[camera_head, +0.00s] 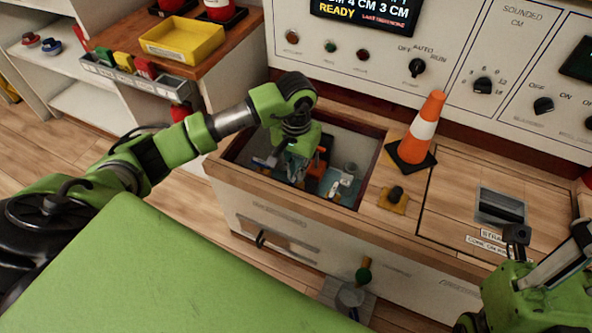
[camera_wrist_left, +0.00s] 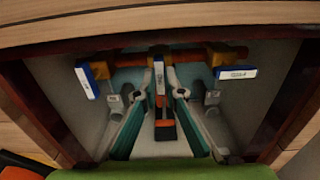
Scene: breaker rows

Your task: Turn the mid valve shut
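The mid valve (camera_wrist_left: 159,78) has a blue handle with a white label and sits centrally on a copper-orange pipe (camera_wrist_left: 120,40) in the left wrist view. My left gripper (camera_wrist_left: 160,80) has one finger on each side of this handle, apart from it as far as I can see. In the head view my left gripper (camera_head: 297,165) reaches down into the open recess (camera_head: 362,165), and its fingertips are partly hidden. A left valve (camera_wrist_left: 88,80) and a right valve (camera_wrist_left: 236,73) have similar blue, white-labelled handles. My right gripper (camera_head: 518,240) is at the right edge, its fingers unclear.
The recess's wooden rim surrounds my left gripper closely. An orange traffic cone (camera_head: 422,130) and a dark knob on a yellow plate (camera_head: 394,198) stand just right of it. A yellow tray (camera_head: 182,40) is on the left bench. A panel (camera_head: 460,60) with knobs rises behind.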

